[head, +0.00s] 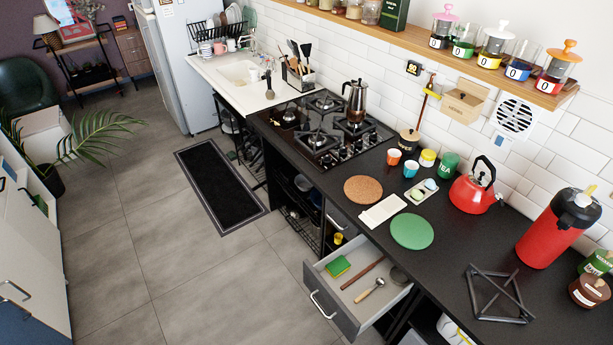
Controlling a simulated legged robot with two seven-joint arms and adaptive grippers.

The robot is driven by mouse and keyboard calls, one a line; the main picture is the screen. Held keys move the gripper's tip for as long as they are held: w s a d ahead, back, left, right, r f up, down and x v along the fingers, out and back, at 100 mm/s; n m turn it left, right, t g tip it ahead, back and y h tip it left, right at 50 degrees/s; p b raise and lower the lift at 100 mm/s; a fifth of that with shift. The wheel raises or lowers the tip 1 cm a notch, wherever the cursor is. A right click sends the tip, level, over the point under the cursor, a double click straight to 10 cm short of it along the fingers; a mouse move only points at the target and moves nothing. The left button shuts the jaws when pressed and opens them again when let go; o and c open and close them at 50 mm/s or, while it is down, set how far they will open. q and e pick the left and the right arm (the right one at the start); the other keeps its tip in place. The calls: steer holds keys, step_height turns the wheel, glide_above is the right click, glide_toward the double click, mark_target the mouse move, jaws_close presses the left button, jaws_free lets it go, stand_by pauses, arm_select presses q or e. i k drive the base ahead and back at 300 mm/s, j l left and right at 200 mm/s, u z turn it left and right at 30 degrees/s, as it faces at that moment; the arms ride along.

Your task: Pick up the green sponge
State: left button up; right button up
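The green sponge (338,266) lies in the open drawer (345,308) under the counter, near the drawer's left back corner. It looks like a small flat block with a bright green top and a yellowish edge. Nothing covers it. Neither of my grippers shows in the head view.
The drawer also holds a brown stick (362,274), a spoon-like utensil (369,290) and a dark round item (399,275). Above it, the black counter carries a green round mat (412,231), a white board (383,211) and a red kettle (474,190). The grey floor (220,275) left of the drawer is clear.

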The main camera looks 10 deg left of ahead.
mark_target(336, 267)
steer(key=k+j, duration=0.1)
steer(key=j, duration=0.4)
steer(key=j+u, duration=0.1)
steer(key=j, duration=0.35)
steer(key=k+j, duration=0.15)
steer(key=j, duration=0.35)
steer(key=u, duration=0.05)
